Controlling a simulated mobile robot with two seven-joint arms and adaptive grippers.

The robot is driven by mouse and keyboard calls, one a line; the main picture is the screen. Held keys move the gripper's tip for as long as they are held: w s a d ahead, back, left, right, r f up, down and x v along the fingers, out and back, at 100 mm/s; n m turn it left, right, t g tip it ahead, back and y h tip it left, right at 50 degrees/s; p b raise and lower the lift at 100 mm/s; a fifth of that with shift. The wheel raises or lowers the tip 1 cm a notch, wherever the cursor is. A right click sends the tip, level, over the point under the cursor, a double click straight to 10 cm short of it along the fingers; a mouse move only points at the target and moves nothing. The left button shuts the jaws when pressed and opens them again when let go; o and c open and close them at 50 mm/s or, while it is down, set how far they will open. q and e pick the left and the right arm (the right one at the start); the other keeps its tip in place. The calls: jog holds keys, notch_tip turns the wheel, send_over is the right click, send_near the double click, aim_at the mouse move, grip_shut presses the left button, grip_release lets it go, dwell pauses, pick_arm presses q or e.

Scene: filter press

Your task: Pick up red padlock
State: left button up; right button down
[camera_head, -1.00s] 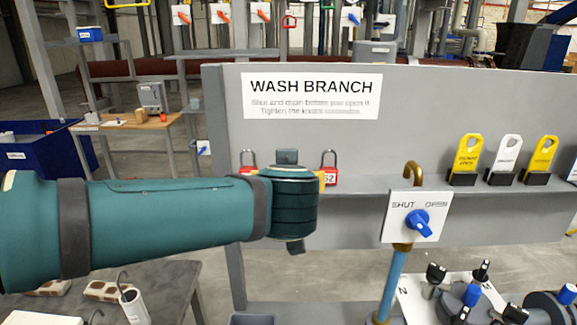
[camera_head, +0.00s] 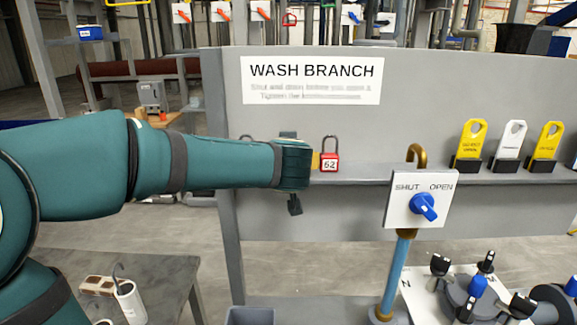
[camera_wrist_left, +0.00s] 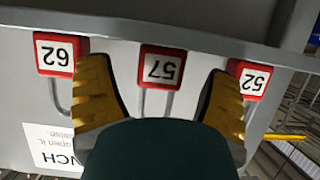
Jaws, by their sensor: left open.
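Three red padlocks stand in a row on the grey shelf ledge. In the left wrist view, which is upside down, they are padlock 62 (camera_wrist_left: 61,54), padlock 57 (camera_wrist_left: 161,67) and padlock 52 (camera_wrist_left: 251,79). My left gripper (camera_wrist_left: 155,72) is open, its yellow fingers apart on either side of padlock 57; I cannot tell whether they touch it. In the head view, padlock 62 (camera_head: 329,161) shows just right of my gripper. My arm hides padlock 57 and most of padlock 52; only a shackle shows above the arm. My right gripper is not in view.
The grey wash branch panel (camera_head: 220,110) rises behind the ledge. Yellow and white tags (camera_head: 469,140) stand at the right. A blue valve handle (camera_head: 424,207) on a SHUT/OPEN plate sits in front. A grey table (camera_head: 165,265) is at lower left.

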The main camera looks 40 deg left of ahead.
pick_arm(q)
jog(key=shift+x, duration=0.85)
jog(key=shift+r, duration=0.15)
jog(key=shift+c, duration=0.3)
jog(key=c, duration=1.3)
jog(key=shift+o, duration=0.2)
